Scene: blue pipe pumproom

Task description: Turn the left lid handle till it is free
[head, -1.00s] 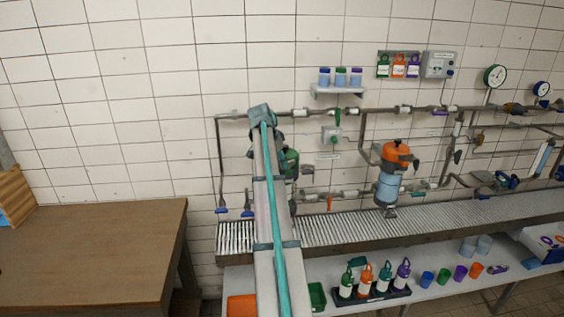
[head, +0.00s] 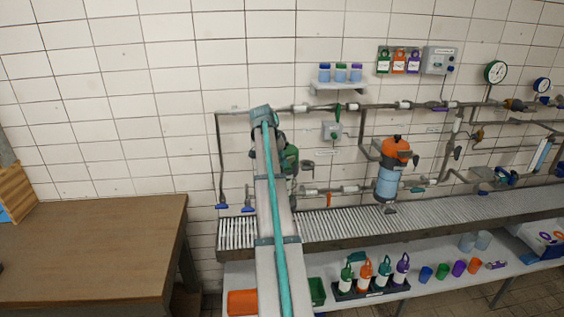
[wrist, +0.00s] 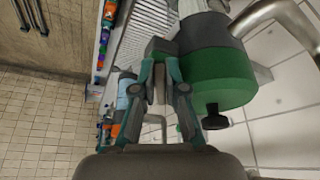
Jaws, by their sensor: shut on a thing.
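The left filter has a green lid (wrist: 222,80) with a dark grey band above it in the wrist view. In the head view its green part (head: 292,158) is partly hidden behind my arm. A dark knobbed lug (wrist: 214,122) sticks out of the lid. My gripper (wrist: 161,65), with teal and grey fingers, is beside the lid on its left in the wrist view. Its fingers are close together and shut on the lid handle. The held part is mostly hidden between the fingers.
An orange-lidded filter (head: 397,150) with a blue body stands to the right. Grey pipes (head: 300,109) run along the tiled wall. A slatted grating (head: 400,218) lies below, above a shelf of bottles (head: 365,275). A wooden table (head: 90,245) is at left.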

